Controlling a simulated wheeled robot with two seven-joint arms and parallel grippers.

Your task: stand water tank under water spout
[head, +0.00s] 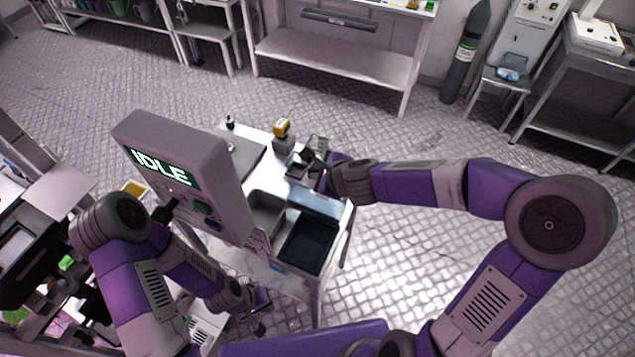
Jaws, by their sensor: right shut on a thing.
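A pale blue, see-through box (315,201), which looks like the water tank, is at the right side of the white table, just below my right gripper. My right gripper (303,172) points down at its far edge and is shut on it; the fingers and the exact grip are small and partly hidden. A grey machine (180,150) with a green "IDLE" display stands at the table's left. I cannot make out the water spout. My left gripper (262,312) is low in front of the table; its fingers are too small and dark to judge.
A black tray (306,245) and a grey tray (266,212) sit on the white table (222,172). A yellow-topped device (282,130) and a small dark bottle (230,122) stand at its back. Floor is open behind and to the right. Benches and a gas cylinder (468,60) line the wall.

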